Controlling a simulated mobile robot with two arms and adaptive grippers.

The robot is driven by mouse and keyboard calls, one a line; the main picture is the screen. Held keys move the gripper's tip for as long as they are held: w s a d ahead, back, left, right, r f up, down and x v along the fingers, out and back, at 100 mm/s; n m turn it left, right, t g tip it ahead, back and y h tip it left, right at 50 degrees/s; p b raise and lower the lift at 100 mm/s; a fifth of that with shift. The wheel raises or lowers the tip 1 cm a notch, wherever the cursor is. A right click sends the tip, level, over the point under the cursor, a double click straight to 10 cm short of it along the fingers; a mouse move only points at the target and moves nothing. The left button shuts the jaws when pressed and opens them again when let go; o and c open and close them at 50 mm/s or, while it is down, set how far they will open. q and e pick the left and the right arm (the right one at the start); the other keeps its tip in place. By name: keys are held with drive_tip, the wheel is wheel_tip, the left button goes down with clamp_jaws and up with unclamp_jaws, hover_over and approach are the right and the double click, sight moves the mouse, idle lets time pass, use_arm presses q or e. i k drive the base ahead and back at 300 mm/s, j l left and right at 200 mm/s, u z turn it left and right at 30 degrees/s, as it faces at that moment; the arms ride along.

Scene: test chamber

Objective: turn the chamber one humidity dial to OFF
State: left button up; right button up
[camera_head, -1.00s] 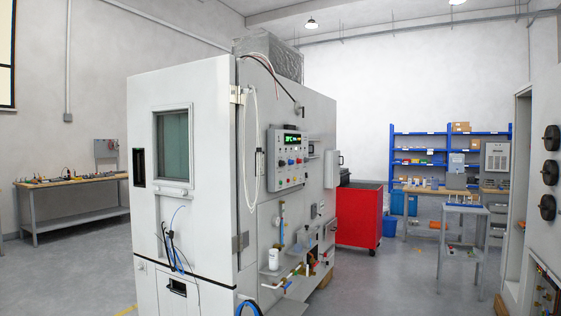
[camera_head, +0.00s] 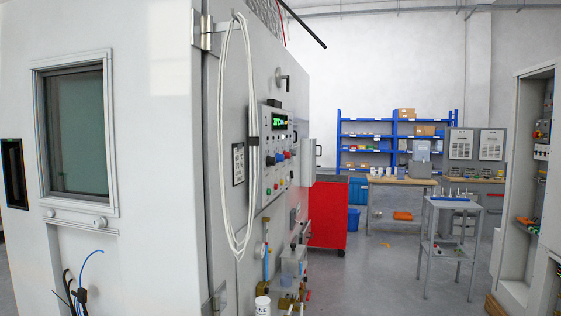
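The test chamber (camera_head: 150,130) is a large light-grey cabinet filling the left half of the head view. Its control panel (camera_head: 279,150) is on the side face, seen at a steep angle. The panel has a green lit display (camera_head: 279,122) on top and several small red, blue and dark knobs (camera_head: 279,158) below it. I cannot tell which knob is the humidity dial or read its setting. A looped white cable (camera_head: 222,130) hangs left of the panel. Neither of my grippers is in view.
A red cabinet (camera_head: 328,215) stands beyond the panel. A small grey table (camera_head: 453,206) and blue shelves (camera_head: 385,133) are farther back. An open electrical cabinet (camera_head: 522,150) is at right.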

sight(279, 157)
drive_tip(key=i+l+u, duration=0.1)
drive_tip(key=u, duration=0.3)
drive_tip(key=i+l+u, duration=0.1)
drive_tip(key=u, duration=0.3)
drive_tip(key=i+l+u, duration=0.15)
drive_tip(key=u, duration=0.25)
